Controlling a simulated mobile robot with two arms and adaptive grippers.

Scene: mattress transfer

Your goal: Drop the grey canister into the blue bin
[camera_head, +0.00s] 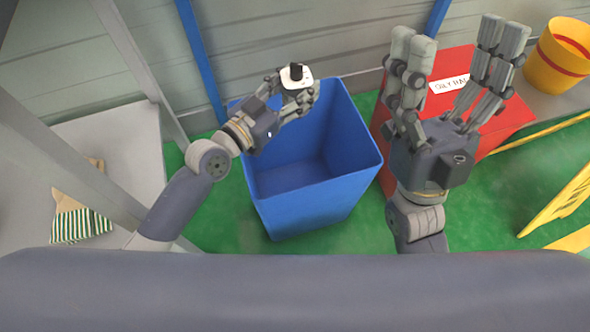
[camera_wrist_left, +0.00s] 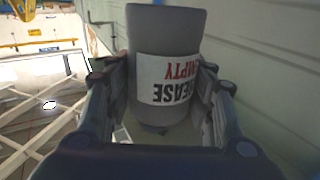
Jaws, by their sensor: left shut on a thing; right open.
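The grey canister (camera_wrist_left: 165,35) has a white label with red and black print and fills the middle of the left wrist view. My left gripper (camera_head: 290,92) is shut on it, with fingers on both sides. The blue bin (camera_head: 318,202) stands open on the floor. My left gripper and the canister appear over its far left part in the head view. My right gripper (camera_head: 455,85) is open and empty, to the right of the bin.
A red box (camera_head: 455,65) with a white label stands right of the bin, behind my right gripper. A yellow bucket (camera_head: 560,55) with a red band is at the far right. A yellow stand (camera_head: 565,200) is on the green floor.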

